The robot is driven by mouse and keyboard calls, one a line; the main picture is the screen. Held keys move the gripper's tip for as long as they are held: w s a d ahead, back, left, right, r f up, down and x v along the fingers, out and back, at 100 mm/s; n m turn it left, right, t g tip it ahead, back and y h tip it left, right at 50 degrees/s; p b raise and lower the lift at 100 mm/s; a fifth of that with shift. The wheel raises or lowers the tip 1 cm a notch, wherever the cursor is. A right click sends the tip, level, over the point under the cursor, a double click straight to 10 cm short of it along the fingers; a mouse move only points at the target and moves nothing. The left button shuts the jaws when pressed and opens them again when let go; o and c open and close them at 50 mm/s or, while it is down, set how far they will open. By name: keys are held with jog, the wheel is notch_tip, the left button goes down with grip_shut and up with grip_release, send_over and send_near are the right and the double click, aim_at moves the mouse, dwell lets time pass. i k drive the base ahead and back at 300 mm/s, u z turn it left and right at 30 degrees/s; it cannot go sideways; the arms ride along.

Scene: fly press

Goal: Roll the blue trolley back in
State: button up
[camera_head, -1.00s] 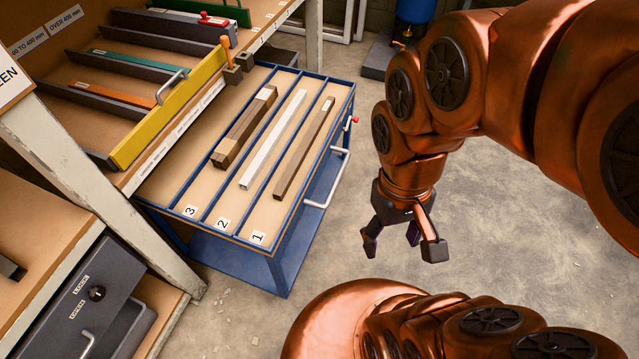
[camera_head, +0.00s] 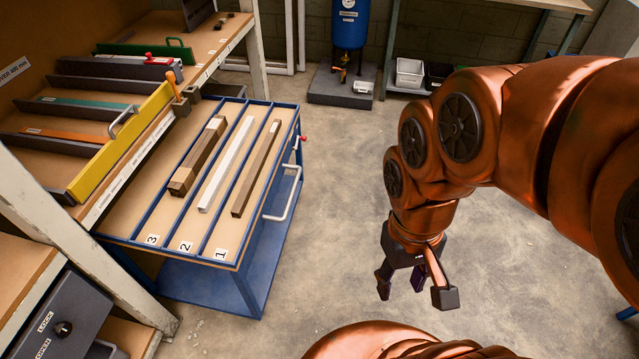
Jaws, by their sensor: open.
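The blue trolley (camera_head: 262,262) stands partly out from under the wooden rack at the left. Its top has lanes marked 1, 2 and 3, holding a dark brown bar (camera_head: 257,168), a white bar (camera_head: 227,165) and a thicker brown bar (camera_head: 198,157). A pale handle (camera_head: 286,203) is on its right side, with a small red knob (camera_head: 304,138) near the far corner. My gripper (camera_head: 416,290) hangs open and empty over the floor, to the right of the trolley and apart from the handle.
The rack (camera_head: 22,196) has a yellow front bar (camera_head: 120,146) and a white post by the trolley's near left corner. A dark box with a lock knob (camera_head: 62,328) sits lower left. A blue tank (camera_head: 349,25) stands at the back. The concrete floor right of the trolley is clear.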

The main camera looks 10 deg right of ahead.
aim_at(218, 261)
jog(key=z, duration=0.3)
jog(key=i, duration=0.6)
jog(key=u, duration=1.45)
